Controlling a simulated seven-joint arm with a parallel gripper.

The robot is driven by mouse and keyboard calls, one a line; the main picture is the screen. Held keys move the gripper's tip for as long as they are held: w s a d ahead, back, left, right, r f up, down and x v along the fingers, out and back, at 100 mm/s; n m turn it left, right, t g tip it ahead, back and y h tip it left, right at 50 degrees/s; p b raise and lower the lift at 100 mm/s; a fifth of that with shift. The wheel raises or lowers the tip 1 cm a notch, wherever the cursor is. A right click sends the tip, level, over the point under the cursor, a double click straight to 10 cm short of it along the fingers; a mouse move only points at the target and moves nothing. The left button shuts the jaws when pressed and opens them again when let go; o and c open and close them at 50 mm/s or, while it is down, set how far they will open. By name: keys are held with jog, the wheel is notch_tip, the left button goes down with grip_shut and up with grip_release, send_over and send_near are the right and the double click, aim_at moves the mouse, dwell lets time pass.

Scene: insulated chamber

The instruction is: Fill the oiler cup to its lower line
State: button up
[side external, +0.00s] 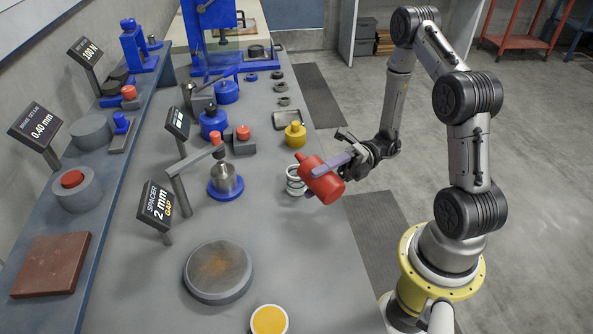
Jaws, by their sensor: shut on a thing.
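My gripper (334,163) is shut on a red can (322,184), one finger showing across its side. The can is held tilted above the bench, its narrow end pointing up and left. A small pale, ringed cup (294,184), which looks like the oiler cup, stands on the bench just left of the can and is partly hidden behind it. Its lines and oil level are too small to make out. I cannot tell whether the can touches the cup. No oil stream shows.
A yellow pot (295,135) stands behind the can. A metal cylinder on a blue base (225,184) is to the left. A round grey plate (218,271) and a yellow-topped round container (269,320) are nearer the front. Bare grey bench (300,245) lies between.

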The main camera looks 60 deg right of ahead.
jog(key=shift+m, duration=0.5)
dwell(1.5)
